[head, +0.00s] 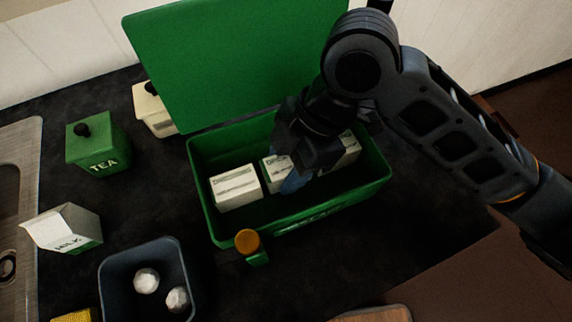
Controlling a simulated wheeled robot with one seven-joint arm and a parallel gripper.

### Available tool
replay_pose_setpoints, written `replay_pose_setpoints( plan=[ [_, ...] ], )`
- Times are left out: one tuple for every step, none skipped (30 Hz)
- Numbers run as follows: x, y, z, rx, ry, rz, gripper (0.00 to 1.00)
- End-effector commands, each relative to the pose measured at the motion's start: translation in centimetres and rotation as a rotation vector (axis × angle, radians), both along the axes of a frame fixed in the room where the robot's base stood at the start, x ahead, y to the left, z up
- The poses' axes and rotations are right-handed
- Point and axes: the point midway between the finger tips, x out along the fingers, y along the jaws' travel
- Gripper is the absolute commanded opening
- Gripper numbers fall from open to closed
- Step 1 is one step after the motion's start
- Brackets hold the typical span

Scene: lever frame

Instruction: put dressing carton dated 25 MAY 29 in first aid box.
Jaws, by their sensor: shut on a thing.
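The green first aid box (205,222) stands on the dark counter with its lid (225,60) open and leaning back. Three white dressing cartons show inside: a left one (236,187), a middle one (272,173) and a right one (350,147). The dates on them are too small to read. My gripper (296,182) reaches down into the box from above and is shut on the middle carton, partly covering it. The right carton is partly hidden behind my gripper. I cannot tell whether the held carton touches the box floor.
A green TEA tin (97,148) and a cream tin (153,112) stand left of the box. A MILK carton (66,228) and a grey-blue bin (150,245) with two white crumpled balls stand at front left. An orange-capped item (248,242) is at the box's front edge. The counter right of the bin is clear.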

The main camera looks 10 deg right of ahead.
Motion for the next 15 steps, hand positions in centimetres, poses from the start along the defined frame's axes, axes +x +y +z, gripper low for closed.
replay_pose_setpoints(
  plan=[
    [0.02,-0.02,0.10,0.000,-0.001,0.000,0.14],
    [0.01,-0.01,0.14,0.000,-0.001,0.000,0.14],
    [0.01,-0.01,0.16,0.000,-0.001,0.000,0.14],
    [0.01,-0.01,0.16,0.000,-0.001,0.000,0.14],
    [0.01,-0.01,0.16,0.000,-0.001,0.000,0.14],
    [0.01,-0.01,0.11,0.000,-0.001,0.000,0.14],
    [0.01,0.00,0.02,0.000,-0.001,0.001,0.14],
    [0.01,-0.01,-0.10,0.000,-0.001,0.001,0.14],
    [0.01,-0.01,-0.24,0.000,-0.001,0.001,0.14],
    [0.01,-0.01,-0.32,0.000,-0.001,0.001,0.14],
    [0.01,-0.01,-0.15,0.000,-0.001,0.001,0.51],
    [0.01,-0.01,-0.12,0.000,-0.001,0.001,0.55],
    [0.01,-0.01,-0.12,0.000,-0.001,0.001,0.58],
    [0.01,-0.01,-0.12,0.000,-0.001,0.001,0.61],
    [0.01,-0.01,-0.12,0.000,-0.001,0.001,0.65]
  ],
)
